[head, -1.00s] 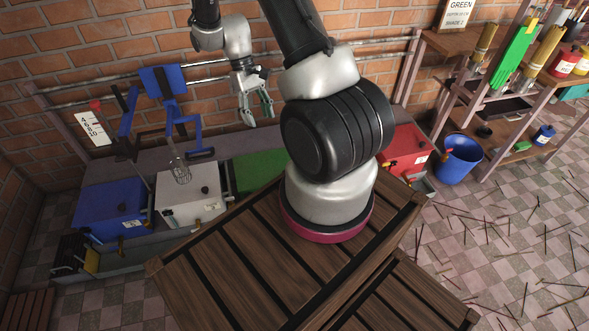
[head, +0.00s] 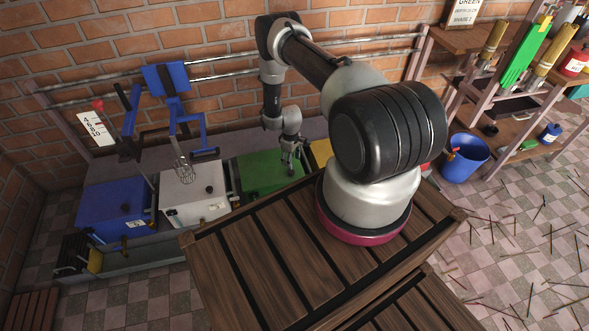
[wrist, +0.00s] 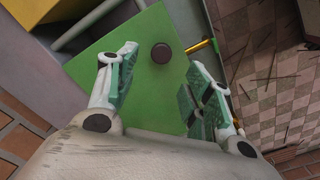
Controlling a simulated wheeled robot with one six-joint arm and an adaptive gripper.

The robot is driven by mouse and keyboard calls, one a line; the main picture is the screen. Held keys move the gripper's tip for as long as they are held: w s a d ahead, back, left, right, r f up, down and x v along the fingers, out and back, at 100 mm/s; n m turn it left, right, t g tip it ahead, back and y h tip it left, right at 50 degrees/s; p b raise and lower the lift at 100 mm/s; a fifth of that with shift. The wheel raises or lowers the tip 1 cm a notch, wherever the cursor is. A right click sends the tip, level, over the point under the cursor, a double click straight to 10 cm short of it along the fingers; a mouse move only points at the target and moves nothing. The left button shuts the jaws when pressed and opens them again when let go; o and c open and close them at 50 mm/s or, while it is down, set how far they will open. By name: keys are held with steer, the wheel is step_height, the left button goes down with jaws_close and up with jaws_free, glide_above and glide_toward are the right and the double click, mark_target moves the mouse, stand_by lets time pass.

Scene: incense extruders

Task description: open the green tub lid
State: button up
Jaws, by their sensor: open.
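The green tub lid (head: 262,170) is a flat green square, closed on its tub in the row along the wall. It fills the middle of the wrist view (wrist: 150,95), with a round dark knob (wrist: 161,53) on it. My gripper (head: 290,170) is over the right part of the lid in the head view. In the wrist view my gripper (wrist: 163,60) is open, its two green-padded fingers on either side of the knob, apart from it in the picture. The height of the fingertips above the lid is unclear.
A white tub (head: 185,207) and a blue tub (head: 105,212) stand left of the green one. A yellow lid (head: 320,151) is just right, partly behind my arm. A whisk (head: 183,168) hangs over the white tub. A slatted wooden platform (head: 250,265) lies in front.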

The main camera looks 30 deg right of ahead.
step_height(320, 180, down, 7)
stand_by(0.3)
jaws_close()
